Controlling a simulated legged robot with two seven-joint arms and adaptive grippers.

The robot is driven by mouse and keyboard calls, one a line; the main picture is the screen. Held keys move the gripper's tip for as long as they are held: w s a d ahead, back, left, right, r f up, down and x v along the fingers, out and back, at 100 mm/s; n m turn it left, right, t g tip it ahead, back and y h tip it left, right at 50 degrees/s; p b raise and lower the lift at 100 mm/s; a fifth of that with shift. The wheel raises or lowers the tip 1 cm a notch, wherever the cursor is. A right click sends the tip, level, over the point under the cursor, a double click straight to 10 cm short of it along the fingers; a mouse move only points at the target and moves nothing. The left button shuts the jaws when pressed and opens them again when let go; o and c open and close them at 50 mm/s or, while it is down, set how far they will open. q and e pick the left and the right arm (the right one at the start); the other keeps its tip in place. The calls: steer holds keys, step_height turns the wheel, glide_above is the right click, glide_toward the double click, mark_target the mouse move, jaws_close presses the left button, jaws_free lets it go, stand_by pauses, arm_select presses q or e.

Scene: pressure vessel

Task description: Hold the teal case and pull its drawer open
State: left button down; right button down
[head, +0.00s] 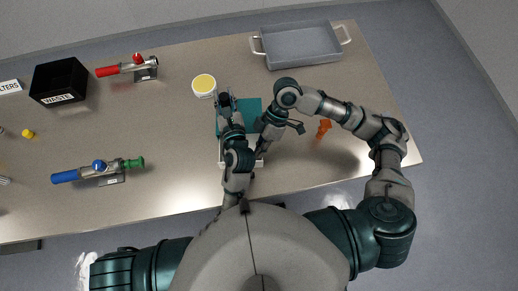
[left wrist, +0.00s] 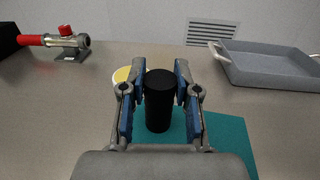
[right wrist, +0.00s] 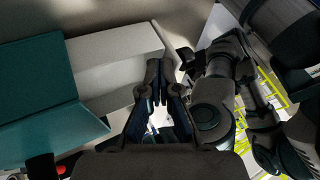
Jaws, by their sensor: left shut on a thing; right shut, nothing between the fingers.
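The teal case (head: 251,108) stands on the table in front of me, partly hidden by my arms. Its teal top (left wrist: 228,135) shows in the left wrist view, with a black upright cylinder (left wrist: 159,100) above it. My left gripper (left wrist: 160,75) is shut on this black cylinder, one finger on each side. In the right wrist view the white drawer (right wrist: 105,65) sticks out of the teal case (right wrist: 35,90). My right gripper (right wrist: 158,75) is shut and empty beside the drawer's outer end. In the head view the drawer is mostly hidden under my arms.
A grey tray (head: 300,46) stands at the back right. A white tub with yellow top (head: 204,85) is just behind the case. An orange object (head: 323,128) lies to the right. A black waste bin (head: 59,80) and red (head: 127,68) and blue-green (head: 98,171) valve fittings stand left.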

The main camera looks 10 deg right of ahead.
arm_select(q)
steer(key=c, duration=0.8)
jaws_free()
arm_select(e)
steer(key=v, duration=0.9)
steer(key=shift+w+d+r, duration=0.2)
steer(key=shift+r, duration=0.05)
arm_select(q)
steer(key=shift+o, duration=0.2)
steer(key=shift+s, duration=0.1)
steer(key=s, duration=0.7)
steer(key=shift+s+d, duration=0.1)
steer(key=shift+d, duration=0.25)
steer(key=shift+s+f, duration=0.1)
arm_select(e)
steer(key=shift+s, duration=0.1)
